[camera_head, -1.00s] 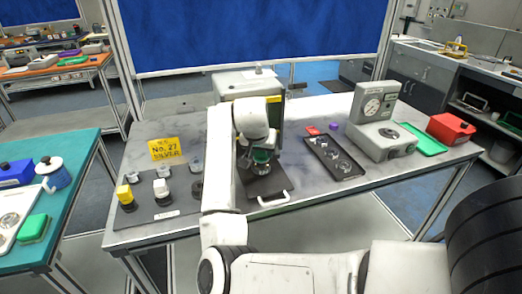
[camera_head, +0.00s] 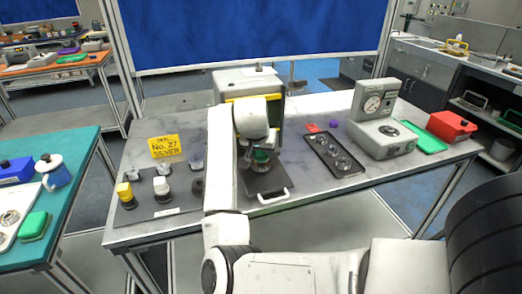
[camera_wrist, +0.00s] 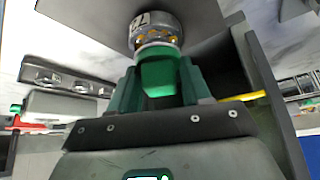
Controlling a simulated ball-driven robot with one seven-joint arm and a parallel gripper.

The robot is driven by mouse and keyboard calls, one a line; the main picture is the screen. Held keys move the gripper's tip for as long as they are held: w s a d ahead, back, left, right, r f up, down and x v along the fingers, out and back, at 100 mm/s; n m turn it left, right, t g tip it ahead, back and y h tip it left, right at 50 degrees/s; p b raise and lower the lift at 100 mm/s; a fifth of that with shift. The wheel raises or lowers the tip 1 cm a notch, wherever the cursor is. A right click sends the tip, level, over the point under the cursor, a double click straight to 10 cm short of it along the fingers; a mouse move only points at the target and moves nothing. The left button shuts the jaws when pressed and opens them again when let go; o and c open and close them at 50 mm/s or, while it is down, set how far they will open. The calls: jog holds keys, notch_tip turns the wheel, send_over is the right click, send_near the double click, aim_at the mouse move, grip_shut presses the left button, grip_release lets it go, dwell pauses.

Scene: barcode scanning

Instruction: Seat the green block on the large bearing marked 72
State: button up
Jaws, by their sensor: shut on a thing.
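My gripper (camera_wrist: 160,82) is shut on the green block (camera_wrist: 158,72), which sits between its two green fingers. At the block's far end is the large silver bearing (camera_wrist: 156,25) with a number label that looks like 72 turned over. The block and bearing line up closely; a pale ring shows where they meet, and I cannot tell whether they touch. In the head view my gripper (camera_head: 261,152) points down over the dark plate with the white handle (camera_head: 273,198). The bearing there is mostly hidden under the gripper.
A grey machine (camera_head: 228,84) with a yellow edge stands right behind the gripper. A yellow sign (camera_head: 164,146) and a dark mat (camera_head: 143,212) with several capped parts lie left. A dark tray (camera_head: 325,145) and a dial device (camera_head: 372,104) stand right.

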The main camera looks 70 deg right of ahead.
jog(key=shift+f, duration=0.7)
dwell(0.5)
jog(key=o, duration=1.6)
jog(key=shift+c, duration=0.2)
notch_tip(320, 180, up, 8)
jog(key=p, duration=0.6)
jog(key=shift+f+p, duration=0.25)
jog(key=shift+p, duration=0.15)
